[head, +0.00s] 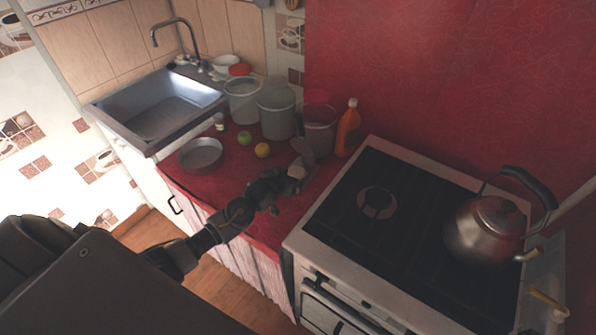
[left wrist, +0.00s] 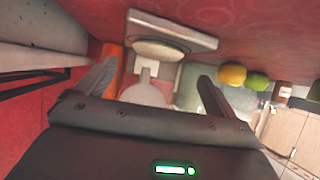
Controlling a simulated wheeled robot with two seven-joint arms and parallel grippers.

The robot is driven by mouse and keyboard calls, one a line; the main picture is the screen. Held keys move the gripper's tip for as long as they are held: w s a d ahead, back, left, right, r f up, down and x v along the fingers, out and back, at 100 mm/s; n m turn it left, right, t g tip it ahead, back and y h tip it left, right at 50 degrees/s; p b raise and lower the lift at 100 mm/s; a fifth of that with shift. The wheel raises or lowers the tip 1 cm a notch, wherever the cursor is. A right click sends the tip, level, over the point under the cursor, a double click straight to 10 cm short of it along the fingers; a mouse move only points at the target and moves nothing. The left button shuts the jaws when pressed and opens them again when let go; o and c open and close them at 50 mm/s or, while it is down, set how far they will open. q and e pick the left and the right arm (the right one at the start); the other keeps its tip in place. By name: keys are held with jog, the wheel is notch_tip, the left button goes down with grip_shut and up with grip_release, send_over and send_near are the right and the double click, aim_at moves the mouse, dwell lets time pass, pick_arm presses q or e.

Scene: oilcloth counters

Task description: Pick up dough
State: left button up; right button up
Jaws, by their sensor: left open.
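A pale, flat, rounded piece that looks like the dough (left wrist: 160,50) lies on a light slab (left wrist: 195,42) in the left wrist view, where the counter shows upside down. My left gripper (left wrist: 158,72) is open and empty, and the piece shows beyond the gap between its fingers. In the head view my left gripper (head: 283,186) is over the red counter, left of the stove. There the hand hides most of the slab, and I cannot make out the dough clearly. My right gripper is not in view.
Behind the hand stand several buckets (head: 277,113) and an orange bottle (head: 347,128). A green apple (head: 245,138), a yellow fruit (head: 262,150) and a metal pan (head: 201,154) lie to the left. A stove (head: 400,190) with a kettle (head: 487,230) is on the right.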

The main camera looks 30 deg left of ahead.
aim_at(298, 169)
pick_arm(q)
jog(key=x, duration=0.4)
jog(key=shift+w+d, duration=0.25)
jog(key=c, duration=1.1)
jog(key=shift+c, duration=0.6)
jog(key=shift+r, duration=0.15)
